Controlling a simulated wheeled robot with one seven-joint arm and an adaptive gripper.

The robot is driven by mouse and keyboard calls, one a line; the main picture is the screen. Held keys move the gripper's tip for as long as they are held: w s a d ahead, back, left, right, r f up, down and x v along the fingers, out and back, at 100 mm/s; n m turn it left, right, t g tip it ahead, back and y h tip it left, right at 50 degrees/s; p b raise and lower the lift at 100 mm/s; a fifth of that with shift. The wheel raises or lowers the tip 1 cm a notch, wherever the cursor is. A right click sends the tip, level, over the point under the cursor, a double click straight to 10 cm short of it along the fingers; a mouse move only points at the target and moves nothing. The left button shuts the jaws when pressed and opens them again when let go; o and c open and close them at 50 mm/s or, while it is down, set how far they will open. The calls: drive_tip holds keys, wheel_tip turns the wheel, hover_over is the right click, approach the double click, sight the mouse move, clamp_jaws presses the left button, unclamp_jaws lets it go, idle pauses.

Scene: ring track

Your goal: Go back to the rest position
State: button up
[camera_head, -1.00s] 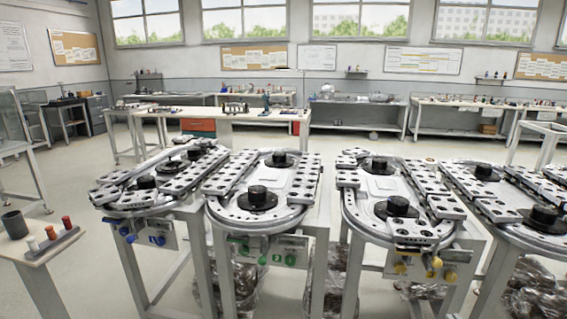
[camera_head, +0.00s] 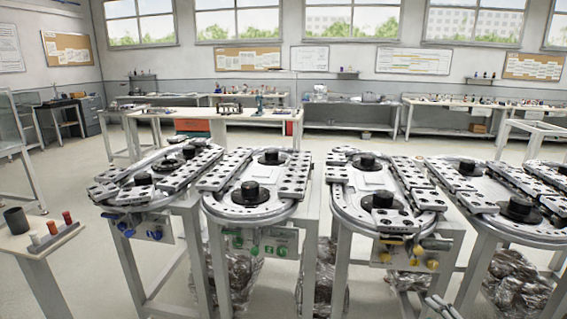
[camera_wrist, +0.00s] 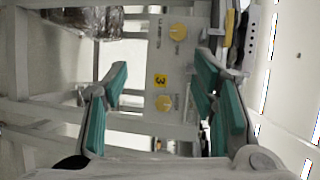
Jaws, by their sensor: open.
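My gripper (camera_wrist: 162,75) shows in the wrist view with its two teal-padded fingers apart and nothing between them. Beyond the fingers is the front panel (camera_wrist: 166,58) of the ring-track station with yellow knobs and the yellow number 3 mark. The fingers appear apart from the panel, though the exact distance is hard to tell. In the head view this yellow-knob station (camera_head: 345,207) stands right of the middle. A small grey part at the bottom edge there may be my arm.
The blue-knob station (camera_head: 115,210) and the green-knob station (camera_head: 215,208) stand to the left, and more tracks (camera_head: 475,225) to the right.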

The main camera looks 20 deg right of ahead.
drive_tip(key=w+a+r+n+g, duration=0.1)
drive_tip(key=w+r+n+g, duration=0.65)
drive_tip(key=w+r, duration=0.35)
drive_tip(key=a+r+n+g+h+p, duration=0.1)
drive_tip(key=a+r+n, duration=0.1)
drive_tip(key=a+r, duration=0.45)
drive_tip(key=a+r+n+g+h, duration=0.15)
drive_tip(key=a+r, duration=0.25)
drive_tip(key=r, duration=0.5)
drive_tip(key=s+a+r+n, duration=0.2)
drive_tip(key=s+a+r, duration=0.25)
drive_tip(key=a, duration=0.35)
drive_tip(key=s+a+r+n, duration=0.2)
drive_tip(key=s+a+r, duration=0.25)
drive_tip(key=a, duration=0.25)
drive_tip(key=s+a+r+n+g+y+p, duration=0.1)
drive_tip(key=s+a+n+y, duration=0.3)
drive_tip(key=s+a, duration=1)
drive_tip(key=shift+a+r+g, duration=0.3)
drive_tip(key=shift+r+g, duration=0.2)
drive_tip(key=shift+r, duration=0.15)
